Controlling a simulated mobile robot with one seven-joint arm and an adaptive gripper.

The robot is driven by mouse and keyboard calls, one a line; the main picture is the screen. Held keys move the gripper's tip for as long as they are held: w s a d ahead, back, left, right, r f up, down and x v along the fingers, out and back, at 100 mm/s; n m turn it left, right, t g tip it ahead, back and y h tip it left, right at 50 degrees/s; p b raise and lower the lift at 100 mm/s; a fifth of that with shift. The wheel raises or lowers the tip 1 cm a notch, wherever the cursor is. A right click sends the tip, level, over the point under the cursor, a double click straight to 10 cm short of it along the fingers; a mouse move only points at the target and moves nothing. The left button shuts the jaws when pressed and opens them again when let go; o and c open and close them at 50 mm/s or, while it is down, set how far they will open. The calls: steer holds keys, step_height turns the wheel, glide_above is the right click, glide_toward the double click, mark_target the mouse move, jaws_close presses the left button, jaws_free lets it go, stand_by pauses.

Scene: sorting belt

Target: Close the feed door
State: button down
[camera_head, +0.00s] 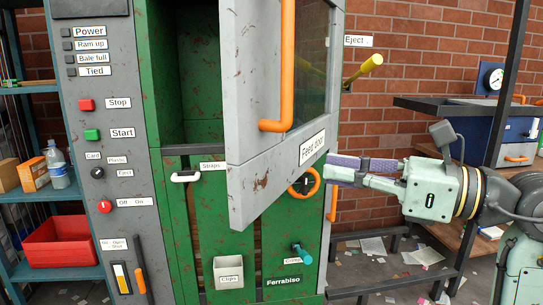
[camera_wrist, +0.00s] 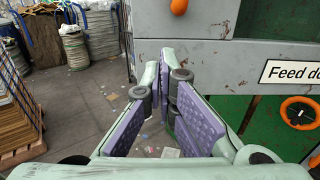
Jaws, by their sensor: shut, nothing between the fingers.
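The feed door (camera_head: 253,80) is a worn grey panel with a window, standing open and swung out from the green machine. Its long orange handle (camera_head: 288,65) runs down the panel, and the "Feed door" label sits near its lower right corner. In the wrist view the door's lower part (camera_wrist: 220,70) fills the upper right. My gripper (camera_head: 333,171), with purple pads, is shut and empty. It is beside the door's lower right part in the head view. In the wrist view the fingertips (camera_wrist: 164,65) overlap the door's left edge; I cannot tell whether they touch it.
The green machine (camera_head: 180,230) has an orange handwheel (camera_head: 306,183), a Clips box (camera_head: 228,271) and a teal knob (camera_head: 302,253). A yellow-tipped eject lever (camera_head: 371,62) sticks out above my gripper. A control panel (camera_head: 110,160) stands left. Open floor shows at left in the wrist view.

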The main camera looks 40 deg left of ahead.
mark_target(254, 158)
steer(key=p+x, duration=0.3)
steer(key=x, duration=0.7)
steer(key=shift+s+a+r, duration=0.1)
steer(key=shift+s+a, duration=0.15)
steer(key=shift+a, duration=0.4)
